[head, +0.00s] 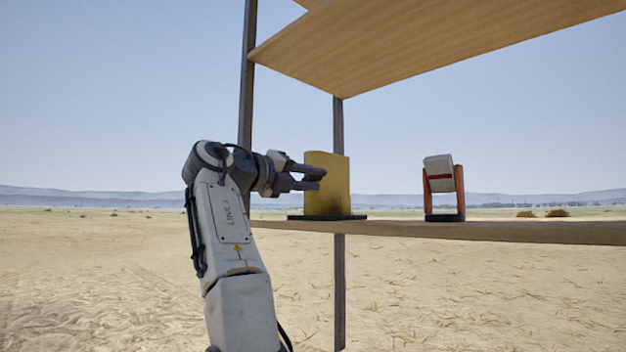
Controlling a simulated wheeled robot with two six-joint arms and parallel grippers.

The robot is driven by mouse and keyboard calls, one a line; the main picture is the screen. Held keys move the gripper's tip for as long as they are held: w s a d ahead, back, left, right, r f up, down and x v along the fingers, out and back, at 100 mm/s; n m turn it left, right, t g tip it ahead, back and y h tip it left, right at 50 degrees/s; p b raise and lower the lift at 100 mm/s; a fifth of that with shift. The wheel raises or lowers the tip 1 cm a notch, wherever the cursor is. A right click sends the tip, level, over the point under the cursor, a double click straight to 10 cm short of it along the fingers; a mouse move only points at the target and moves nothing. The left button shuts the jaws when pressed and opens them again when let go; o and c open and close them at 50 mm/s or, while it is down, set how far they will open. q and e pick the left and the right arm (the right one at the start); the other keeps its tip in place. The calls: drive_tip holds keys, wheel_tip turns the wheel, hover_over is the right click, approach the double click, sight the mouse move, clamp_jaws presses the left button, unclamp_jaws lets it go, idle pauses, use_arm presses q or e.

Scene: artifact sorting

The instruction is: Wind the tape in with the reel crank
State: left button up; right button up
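A yellow upright block-like body (339,188) on a dark flat base (352,217) stands on the lower shelf board. It may be the reel, but I cannot make out a crank or a tape on it.
A pale block with a red stripe (439,166) leans between reddish posts (460,190) further right on the lower shelf board (540,233). An upper board (430,45) hangs overhead. Dark uprights (247,80) stand at the left and behind. The shelf between both objects is clear.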

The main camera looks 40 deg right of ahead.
drive_tip(key=shift+o, duration=0.8)
drive_tip(key=shift+w, duration=0.15)
drive_tip(key=s+a, duration=0.1)
drive_tip(key=a, duration=0.9)
drive_tip(key=shift+a, duration=0.25)
